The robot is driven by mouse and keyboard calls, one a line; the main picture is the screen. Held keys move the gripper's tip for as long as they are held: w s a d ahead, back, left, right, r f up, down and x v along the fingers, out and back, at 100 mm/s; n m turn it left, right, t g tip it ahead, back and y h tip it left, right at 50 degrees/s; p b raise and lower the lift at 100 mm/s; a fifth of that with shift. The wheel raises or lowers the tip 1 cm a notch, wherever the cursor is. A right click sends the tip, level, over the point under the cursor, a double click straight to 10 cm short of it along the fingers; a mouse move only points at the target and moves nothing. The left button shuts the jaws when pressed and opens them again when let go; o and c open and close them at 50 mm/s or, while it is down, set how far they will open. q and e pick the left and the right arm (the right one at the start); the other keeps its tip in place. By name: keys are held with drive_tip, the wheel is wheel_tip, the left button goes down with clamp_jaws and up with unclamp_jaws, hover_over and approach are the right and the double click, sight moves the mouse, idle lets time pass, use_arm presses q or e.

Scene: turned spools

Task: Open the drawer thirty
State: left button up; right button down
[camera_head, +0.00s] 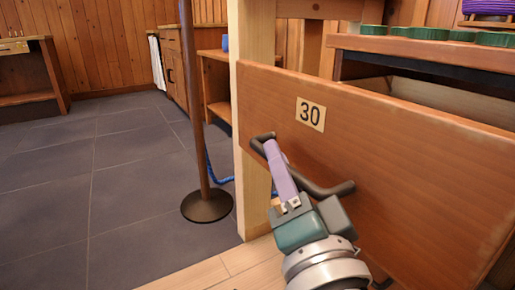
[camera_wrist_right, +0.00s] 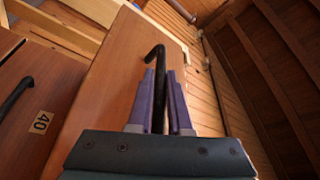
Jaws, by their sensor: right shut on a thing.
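The drawer thirty (camera_head: 420,150) has a wide wooden front with a "30" label (camera_head: 310,114). Its front stands out from the cabinet, and part of its open inside shows behind the top edge. A dark bar handle (camera_head: 335,189) runs across the front below the label. My right gripper (camera_head: 272,150) has its purple fingers on this handle, near its left end. In the right wrist view the handle (camera_wrist_right: 159,75) passes between the two fingers (camera_wrist_right: 160,100), which are shut on it. My left gripper is in neither view.
A drawer labelled "40" (camera_wrist_right: 40,122) with its own dark handle (camera_wrist_right: 15,97) is beside it in the wrist view. A brown post on a round base (camera_head: 207,206) stands left of a pale wooden upright (camera_head: 254,150). Dark tiled floor (camera_head: 110,190) at left is open. Green round things (camera_head: 430,33) sit above.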

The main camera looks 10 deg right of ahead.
drive_tip(key=shift+s+a, duration=0.3)
drive_tip(key=shift+a, duration=0.5)
drive_tip(key=shift+s+a, duration=0.25)
drive_tip(key=shift+a, duration=0.55)
drive_tip(key=c, duration=0.8)
unclamp_jaws()
drive_tip(key=shift+c, duration=0.2)
drive_tip(key=p+v, duration=0.2)
drive_tip(key=v, duration=0.8)
